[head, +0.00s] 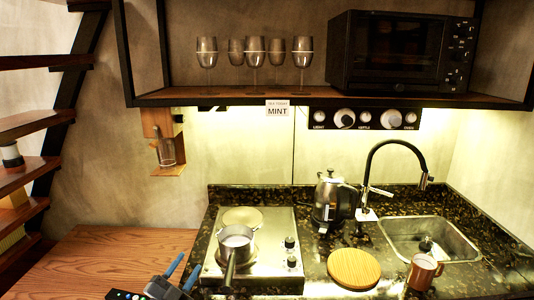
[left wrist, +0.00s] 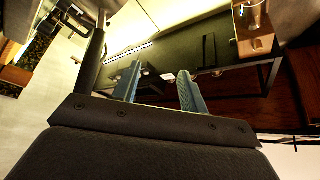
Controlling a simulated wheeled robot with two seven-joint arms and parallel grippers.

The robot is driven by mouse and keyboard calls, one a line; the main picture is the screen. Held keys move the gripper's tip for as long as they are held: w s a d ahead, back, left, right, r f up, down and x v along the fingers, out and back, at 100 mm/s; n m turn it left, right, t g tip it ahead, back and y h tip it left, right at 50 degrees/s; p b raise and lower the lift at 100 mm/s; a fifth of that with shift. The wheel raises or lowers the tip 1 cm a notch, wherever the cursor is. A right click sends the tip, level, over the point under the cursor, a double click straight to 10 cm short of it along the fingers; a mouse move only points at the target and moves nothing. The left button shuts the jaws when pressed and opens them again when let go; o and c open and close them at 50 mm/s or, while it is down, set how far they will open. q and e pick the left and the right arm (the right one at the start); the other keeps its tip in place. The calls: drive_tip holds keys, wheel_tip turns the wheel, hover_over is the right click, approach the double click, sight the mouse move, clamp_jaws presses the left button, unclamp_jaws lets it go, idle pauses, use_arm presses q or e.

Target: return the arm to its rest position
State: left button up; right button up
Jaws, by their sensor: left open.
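My left gripper (head: 182,276) shows at the bottom of the head view, left of the stove, over the front of the wooden counter (head: 130,255). Its two blue fingers are apart with nothing between them. In the left wrist view my left gripper (left wrist: 158,86) also has its fingers spread and empty. The rest of my left arm is mostly out of the head view. My right gripper is not in either view.
A pot (head: 236,243) stands on the stove (head: 272,220), its handle towards me. A kettle (head: 328,198), wooden board (head: 354,268), brown mug (head: 424,272) and sink (head: 450,246) are to the right. A shelf (head: 300,96) with glasses and a microwave (head: 400,52) hangs above. Stairs (head: 30,124) rise at left.

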use_arm(q)
drive_tip(key=s+a+f+n+g+y, duration=0.2)
drive_tip(key=s+f+n+g+y, duration=0.3)
drive_tip(key=f, duration=0.3)
drive_tip(key=s+a+f+n+g+y, duration=0.2)
drive_tip(key=s+f+n+y, duration=0.4)
drive_tip(key=s+f+n, duration=0.15)
drive_tip(key=s+d+f+g+h, duration=0.15)
drive_tip(key=s+f+g, duration=0.35)
drive_tip(key=s, duration=0.5)
drive_tip(key=s+d+f+g+h, duration=0.1)
drive_tip(key=s+d+f+g, duration=0.3)
drive_tip(key=s, duration=0.6)
drive_tip(key=s+d+f+g, duration=0.1)
drive_tip(key=s+f, duration=0.1)
drive_tip(key=f, duration=1.9)
drive_tip(key=s+d+f+g, duration=0.1)
drive_tip(key=s+f, duration=0.2)
drive_tip(key=f, duration=1.8)
drive_tip(key=shift+s+f+g, duration=0.15)
drive_tip(key=shift+f+g, duration=0.15)
drive_tip(key=shift+f, duration=0.05)
